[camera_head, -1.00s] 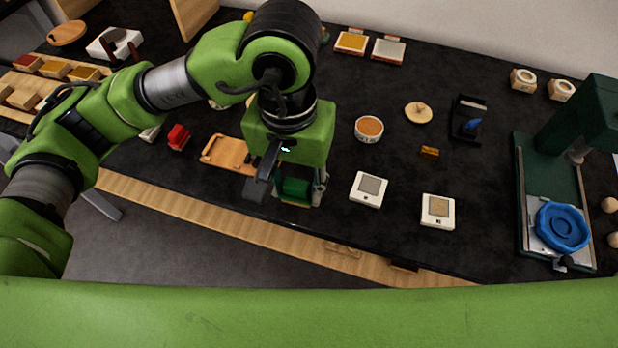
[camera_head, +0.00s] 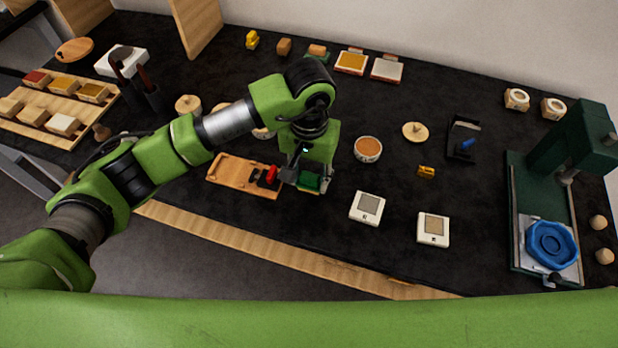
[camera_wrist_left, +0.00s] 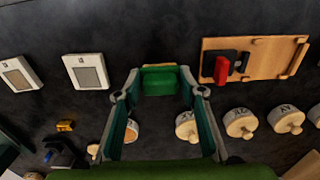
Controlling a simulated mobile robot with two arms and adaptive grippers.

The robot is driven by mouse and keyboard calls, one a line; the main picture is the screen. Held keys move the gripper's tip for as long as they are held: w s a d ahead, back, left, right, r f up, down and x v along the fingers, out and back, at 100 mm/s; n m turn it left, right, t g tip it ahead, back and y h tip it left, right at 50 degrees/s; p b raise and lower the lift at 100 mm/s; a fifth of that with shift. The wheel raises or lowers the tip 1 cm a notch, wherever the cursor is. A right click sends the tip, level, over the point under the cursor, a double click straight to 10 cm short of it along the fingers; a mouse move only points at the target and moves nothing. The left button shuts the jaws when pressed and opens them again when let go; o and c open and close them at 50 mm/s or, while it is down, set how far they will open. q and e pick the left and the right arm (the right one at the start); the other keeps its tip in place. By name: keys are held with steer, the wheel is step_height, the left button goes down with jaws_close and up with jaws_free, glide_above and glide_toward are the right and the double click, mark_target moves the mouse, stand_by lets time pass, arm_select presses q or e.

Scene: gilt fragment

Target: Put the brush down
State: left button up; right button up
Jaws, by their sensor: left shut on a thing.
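My left gripper (camera_head: 308,181) is over the near part of the dark bench and shut on a green brush (camera_head: 311,184) with a paler lower edge. In the left wrist view the brush (camera_wrist_left: 160,80) sits between the fingertips of the left gripper (camera_wrist_left: 158,88). It is low over the bench; I cannot tell whether it touches the surface. A wooden tray (camera_head: 228,170) lies just left of it, with a red and black object (camera_head: 271,175) at its right end. My right gripper is not in view.
Two white square pieces (camera_head: 367,208) (camera_head: 433,229) lie to the right of the gripper. A round bowl (camera_head: 368,149) stands behind. A green press (camera_head: 520,205) with a blue dish (camera_head: 551,245) is at far right. Bare bench lies between the gripper and the white pieces.

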mark_target(309, 185)
arm_select(q)
steer(key=shift+w+f, duration=0.2)
steer(key=f+p, duration=0.2)
steer(key=shift+w+f, duration=0.2)
steer(key=shift+f, duration=0.6)
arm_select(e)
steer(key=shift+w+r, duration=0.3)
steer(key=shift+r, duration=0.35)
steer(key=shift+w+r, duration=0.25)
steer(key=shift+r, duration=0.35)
arm_select(q)
steer(key=shift+f, duration=0.1)
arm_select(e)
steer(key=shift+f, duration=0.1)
arm_select(q)
steer(key=shift+f, duration=0.1)
steer(key=o, duration=1)
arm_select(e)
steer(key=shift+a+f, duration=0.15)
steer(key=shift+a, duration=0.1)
